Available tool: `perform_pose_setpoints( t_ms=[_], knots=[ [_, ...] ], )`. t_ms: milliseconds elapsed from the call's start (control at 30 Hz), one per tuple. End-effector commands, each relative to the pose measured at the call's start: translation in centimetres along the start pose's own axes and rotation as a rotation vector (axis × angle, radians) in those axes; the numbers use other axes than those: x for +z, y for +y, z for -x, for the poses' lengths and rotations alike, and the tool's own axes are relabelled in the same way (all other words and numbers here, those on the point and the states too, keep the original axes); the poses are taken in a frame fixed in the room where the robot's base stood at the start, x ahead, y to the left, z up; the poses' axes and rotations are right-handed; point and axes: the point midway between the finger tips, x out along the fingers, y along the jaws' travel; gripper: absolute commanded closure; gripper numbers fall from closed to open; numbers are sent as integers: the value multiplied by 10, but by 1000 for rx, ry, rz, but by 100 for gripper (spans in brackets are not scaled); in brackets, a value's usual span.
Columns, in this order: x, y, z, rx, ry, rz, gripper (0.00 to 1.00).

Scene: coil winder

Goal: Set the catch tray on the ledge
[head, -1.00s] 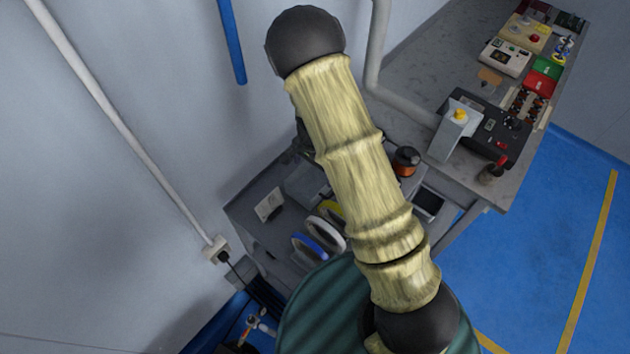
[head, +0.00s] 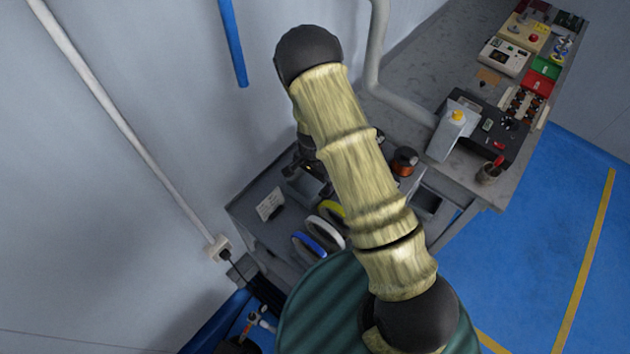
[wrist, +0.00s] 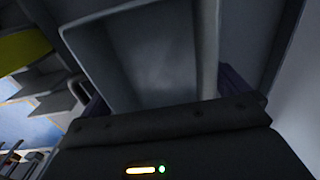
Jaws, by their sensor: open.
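A grey, open-topped tray (wrist: 155,55), apparently the catch tray, fills the middle of the wrist view. I see its empty inside and raised walls. My gripper (wrist: 163,90) is open, with one dark finger at each side of the tray's near end. I cannot tell whether the fingers touch it. In the head view, my gripper (head: 308,168) is a dark shape partly hidden by my arm, over the back of the low grey shelf unit. A grey box-like shape (head: 303,191) there may be the same tray. I cannot tell which surface is the ledge.
Blue (head: 308,247), white (head: 325,232) and yellow (head: 331,209) rings stand on the shelf unit, near a white card (head: 270,204). A copper-coloured spool (head: 404,161) is right of my arm. The grey workbench (head: 425,70) holds machines at the right. A wall is close at left.

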Motion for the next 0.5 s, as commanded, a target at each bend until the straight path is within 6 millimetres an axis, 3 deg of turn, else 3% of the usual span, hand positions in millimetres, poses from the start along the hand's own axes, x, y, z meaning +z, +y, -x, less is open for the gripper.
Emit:
perform_pose_setpoints(
  t_ms=[167,400,500],
  knots=[
    [0,0,0,0,0,0,0],
    [0,0,1,-1,0,1,47],
    [0,0,1,0,0,1,48]
  ],
)
